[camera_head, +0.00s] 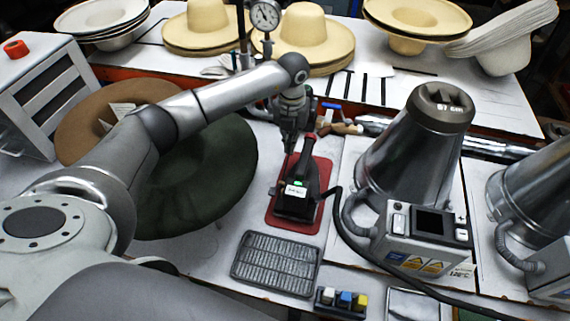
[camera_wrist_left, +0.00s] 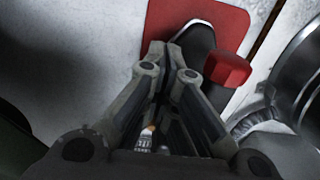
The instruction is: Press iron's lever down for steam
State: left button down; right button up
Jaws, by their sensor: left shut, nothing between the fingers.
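The black iron (camera_head: 297,205) stands on a red mat (camera_head: 322,187) in the middle of the white table, with a small lit label on its near end. Its red lever (camera_head: 310,139) is at the far end of the iron. In the left wrist view the red lever (camera_wrist_left: 228,70) is just right of my fingertips, and the dark iron (camera_wrist_left: 200,38) lies beyond them on the red mat (camera_wrist_left: 168,14). My left gripper (camera_head: 289,150) points down just left of the lever, shut and empty (camera_wrist_left: 174,50). I cannot tell whether it touches the iron. My right gripper is not in view.
A grey metal grid (camera_head: 276,263) lies in front of the iron. A large metal cone machine (camera_head: 408,150) with a control box stands to the right, its black cable curving near the mat. A dark green hat (camera_head: 205,180) lies under my left arm.

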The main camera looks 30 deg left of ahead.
pick_arm(q)
jog(key=shift+f+b, duration=0.4)
jog(key=shift+f, duration=0.3)
jog(key=shift+r, duration=0.1)
jog(key=shift+r+p, duration=2.4)
jog(key=shift+r, duration=1.15)
